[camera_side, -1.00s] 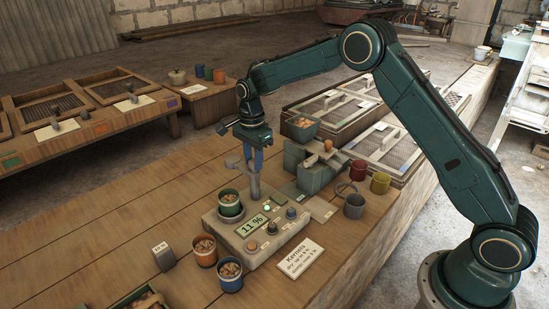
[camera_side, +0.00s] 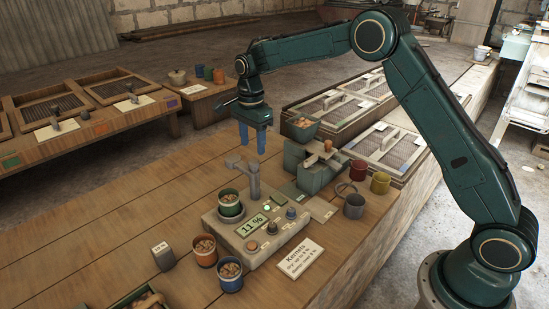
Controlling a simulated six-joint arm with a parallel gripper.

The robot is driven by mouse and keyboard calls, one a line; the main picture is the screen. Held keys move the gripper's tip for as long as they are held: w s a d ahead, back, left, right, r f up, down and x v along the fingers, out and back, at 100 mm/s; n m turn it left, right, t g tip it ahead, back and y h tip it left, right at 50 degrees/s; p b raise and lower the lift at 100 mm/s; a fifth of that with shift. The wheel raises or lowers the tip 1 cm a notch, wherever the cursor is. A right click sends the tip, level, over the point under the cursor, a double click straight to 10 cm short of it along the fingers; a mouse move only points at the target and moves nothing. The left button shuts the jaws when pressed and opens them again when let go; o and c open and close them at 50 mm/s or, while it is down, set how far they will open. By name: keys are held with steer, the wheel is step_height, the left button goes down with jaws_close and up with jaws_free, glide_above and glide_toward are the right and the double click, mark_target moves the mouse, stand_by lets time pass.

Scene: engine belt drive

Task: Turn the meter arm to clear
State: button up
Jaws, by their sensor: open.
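The meter (camera_side: 228,240) is a pale box on the wooden bench, and its display (camera_side: 252,224) reads 11 %. The meter arm (camera_side: 254,184) is a grey upright post at the back of the box, with a forked head (camera_side: 240,164) at its top. A green cup of kernels (camera_side: 230,204) sits on the meter's left part, in front of the post. The forked head points up and left, apart from the cup. My gripper (camera_side: 252,144) is open and empty, its blue fingers pointing down above and behind the forked head, with a gap between them.
An orange cup (camera_side: 205,250) and a blue cup (camera_side: 230,274) of kernels stand in front of the meter. A card marked Kernels (camera_side: 300,257) lies to the right. A green device (camera_side: 312,162) stands behind right. Bench left of the meter (camera_side: 150,205) is mostly clear.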

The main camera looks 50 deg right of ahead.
step_height(320, 180, up, 8)
stand_by(0.4)
steer(key=shift+r, duration=0.2)
steer(key=s+r+n+t, duration=0.1)
steer(key=s+r+n, duration=0.4)
steer(key=s, duration=0.4)
steer(key=s+r+n+t, duration=0.2)
steer(key=s+r+n, duration=0.3)
steer(key=s, duration=0.4)
steer(key=s+f+n+t, duration=0.1)
steer(key=s+n, duration=0.3)
steer(key=s, duration=0.6)
steer(key=s+d+f+n+t, duration=0.1)
steer(key=s+f+n, duration=0.2)
steer(key=s, duration=0.7)
steer(key=shift+s+f+n+t, duration=0.25)
steer(key=shift+s+n+t, duration=0.05)
steer(key=shift+n, duration=0.3)
